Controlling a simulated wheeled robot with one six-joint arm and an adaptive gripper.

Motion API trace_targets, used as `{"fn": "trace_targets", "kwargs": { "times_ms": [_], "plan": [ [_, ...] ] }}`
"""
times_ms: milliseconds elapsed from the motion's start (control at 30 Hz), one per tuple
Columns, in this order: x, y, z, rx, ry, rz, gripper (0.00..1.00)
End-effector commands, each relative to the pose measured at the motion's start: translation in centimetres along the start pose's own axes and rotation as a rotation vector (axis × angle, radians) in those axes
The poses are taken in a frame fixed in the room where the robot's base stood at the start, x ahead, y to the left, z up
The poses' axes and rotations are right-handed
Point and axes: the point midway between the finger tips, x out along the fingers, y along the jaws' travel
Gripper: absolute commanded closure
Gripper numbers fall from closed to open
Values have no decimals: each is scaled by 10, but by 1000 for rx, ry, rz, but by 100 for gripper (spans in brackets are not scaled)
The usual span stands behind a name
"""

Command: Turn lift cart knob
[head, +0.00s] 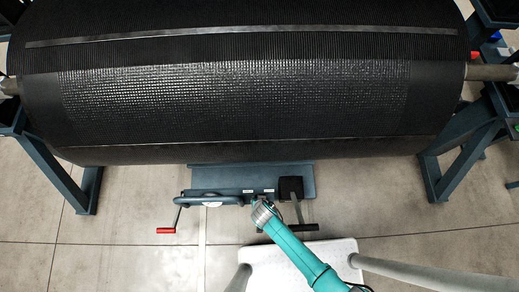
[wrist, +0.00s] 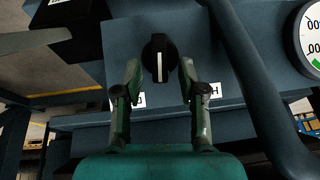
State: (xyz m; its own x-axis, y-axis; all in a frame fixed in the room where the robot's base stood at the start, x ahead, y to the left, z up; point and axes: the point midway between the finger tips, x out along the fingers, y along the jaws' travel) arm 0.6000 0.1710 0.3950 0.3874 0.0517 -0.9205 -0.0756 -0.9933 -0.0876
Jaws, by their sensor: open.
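The knob (wrist: 158,58) is black and round with a white line on its grip. It sits on the dark blue panel of the lift cart (wrist: 125,38), and the line stands about upright in the wrist view. My gripper (wrist: 160,76) is open, with one finger at each side of the knob's lower part. I cannot tell whether the fingers touch it. In the head view my gripper (head: 263,203) is at the front of the lift cart (head: 222,178). The knob cannot be made out there.
A large black belt roll (head: 240,90) lies above the cart between blue stands (head: 460,150). A crank with a red handle (head: 166,231) is at the cart's left. A blue tube (wrist: 250,70) and a round gauge (wrist: 310,40) are right of the knob.

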Motion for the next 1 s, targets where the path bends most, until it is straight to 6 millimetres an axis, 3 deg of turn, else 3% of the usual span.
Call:
{"fn": "trace_targets", "kwargs": {
  "times_ms": [267, 433, 467, 700, 1000],
  "plan": [
    [1, 0, 0, 0, 0, 0, 59],
    [1, 0, 0, 0, 0, 0, 97],
    [1, 0, 0, 0, 0, 0, 100],
    [2, -2, 0, -24, -1, 19, 100],
    [3, -11, 2, -216, -1, 188, 100]
  ]
}}
